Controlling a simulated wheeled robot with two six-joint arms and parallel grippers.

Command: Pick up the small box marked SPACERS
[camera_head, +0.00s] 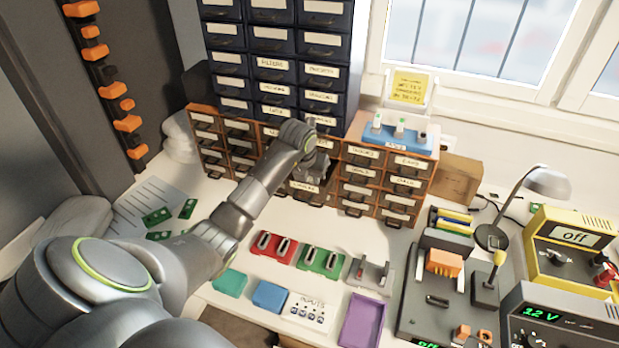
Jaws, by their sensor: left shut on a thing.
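My left gripper (318,172) is in front of the middle of the low brown cabinet of small drawer boxes. It is shut on a small labelled drawer box (304,188), which is mostly hidden behind the gripper and wrist. The label on this box is too small to read with certainty, so I cannot confirm that it says SPACERS. I cannot tell whether the box is still inside the cabinet or drawn partly out. My right gripper is not in view.
A tall dark drawer cabinet (276,70) stands behind. A blue stand (392,139) sits on the brown cabinet's right part. Red (273,248) and green (320,261) holders and a purple tray (362,322) lie in front. A desk lamp (545,183) and yellow power unit (570,250) stand right.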

